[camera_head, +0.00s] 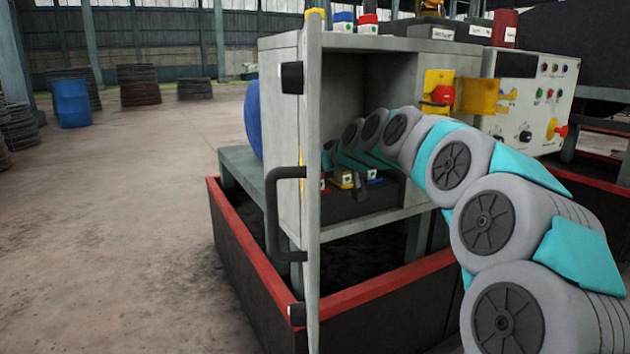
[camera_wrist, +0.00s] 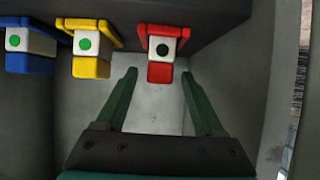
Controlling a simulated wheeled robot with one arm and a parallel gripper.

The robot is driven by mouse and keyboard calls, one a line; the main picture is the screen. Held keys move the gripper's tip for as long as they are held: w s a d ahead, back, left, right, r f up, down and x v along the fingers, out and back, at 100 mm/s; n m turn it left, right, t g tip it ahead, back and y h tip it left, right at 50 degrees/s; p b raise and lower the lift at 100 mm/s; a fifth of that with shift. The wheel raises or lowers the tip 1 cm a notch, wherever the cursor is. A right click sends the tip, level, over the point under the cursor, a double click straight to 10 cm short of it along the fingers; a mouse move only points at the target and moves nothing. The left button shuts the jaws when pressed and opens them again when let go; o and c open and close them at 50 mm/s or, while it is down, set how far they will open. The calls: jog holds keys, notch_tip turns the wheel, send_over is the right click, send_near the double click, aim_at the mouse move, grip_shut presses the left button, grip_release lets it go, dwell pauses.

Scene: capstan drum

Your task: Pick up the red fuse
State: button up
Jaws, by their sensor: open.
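I see no contact; the depth gap is unclear. In the head view my arm reaches into the grey cabinet (camera_head: 282,150), and the gripper is mostly hidden there.
The cabinet's open door (camera_head: 312,240) with a handle (camera_head: 272,215) stands edge-on, left of my arm. Cabinet walls close in around the gripper. More coloured blocks (camera_head: 343,22) sit on top. A control panel (camera_head: 540,95) is at right; a red-edged tray (camera_head: 250,265) lies below.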

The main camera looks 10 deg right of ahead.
jog(key=shift+x, duration=0.9)
jog(key=shift+d, duration=0.1)
grip_shut()
